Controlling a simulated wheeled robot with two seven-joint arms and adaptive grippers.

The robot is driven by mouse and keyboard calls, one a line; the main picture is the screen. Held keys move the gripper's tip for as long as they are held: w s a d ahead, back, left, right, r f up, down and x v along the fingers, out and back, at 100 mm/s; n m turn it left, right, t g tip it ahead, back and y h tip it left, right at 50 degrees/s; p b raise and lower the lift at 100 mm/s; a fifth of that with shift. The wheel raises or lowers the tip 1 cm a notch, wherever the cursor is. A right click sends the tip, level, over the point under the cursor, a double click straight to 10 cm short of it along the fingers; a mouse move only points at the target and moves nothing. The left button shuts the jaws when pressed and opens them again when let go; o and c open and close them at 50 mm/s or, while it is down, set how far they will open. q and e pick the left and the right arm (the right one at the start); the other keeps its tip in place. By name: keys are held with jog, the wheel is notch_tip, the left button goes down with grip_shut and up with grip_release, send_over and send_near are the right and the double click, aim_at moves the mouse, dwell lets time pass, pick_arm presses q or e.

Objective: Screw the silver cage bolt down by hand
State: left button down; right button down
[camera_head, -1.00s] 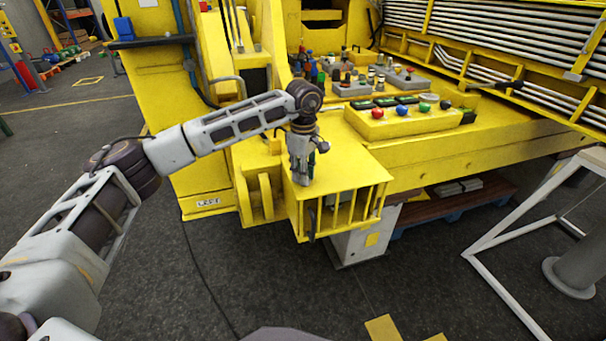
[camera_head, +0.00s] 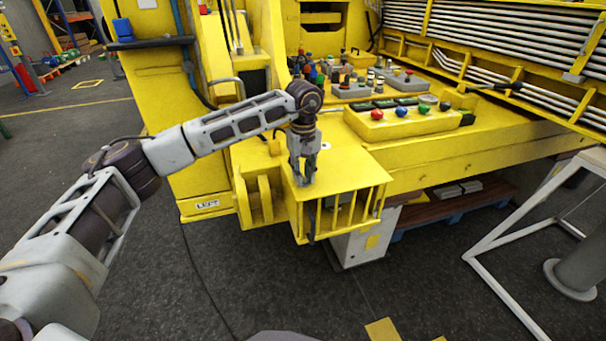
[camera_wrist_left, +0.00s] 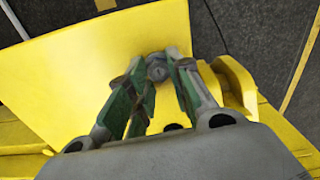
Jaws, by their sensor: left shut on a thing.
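The silver cage bolt (camera_wrist_left: 157,70) shows in the left wrist view as a small grey round head between my fingertips, over the yellow plate. My left gripper (camera_wrist_left: 155,80) has green-sided fingers and is shut on the bolt. In the head view my left gripper (camera_head: 303,180) points straight down onto the top plate of the yellow cage (camera_head: 345,170). The bolt is hidden behind the fingers there. How deep the bolt sits cannot be told. My right gripper is not in view.
A yellow control box (camera_head: 400,120) with coloured knobs stands behind the cage. Several coloured fittings (camera_head: 335,72) sit on the yellow deck at the back. A white frame table (camera_head: 515,235) stands at the right. The dark floor in front is mostly clear.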

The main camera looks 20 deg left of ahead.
aim_at(304, 178)
pick_arm(q)
jog(key=shift+w+r+m, duration=0.15)
jog(key=shift+r+m, duration=0.15)
jog(key=shift+r, duration=0.05)
jog(key=c, duration=1.3)
grip_release()
jog(key=shift+c, duration=0.2)
jog(key=shift+o, duration=0.3)
jog(key=shift+d+f, duration=0.1)
jog(key=shift+f, duration=0.05)
jog(key=shift+f, duration=0.1)
notch_tip(304, 178, up, 12)
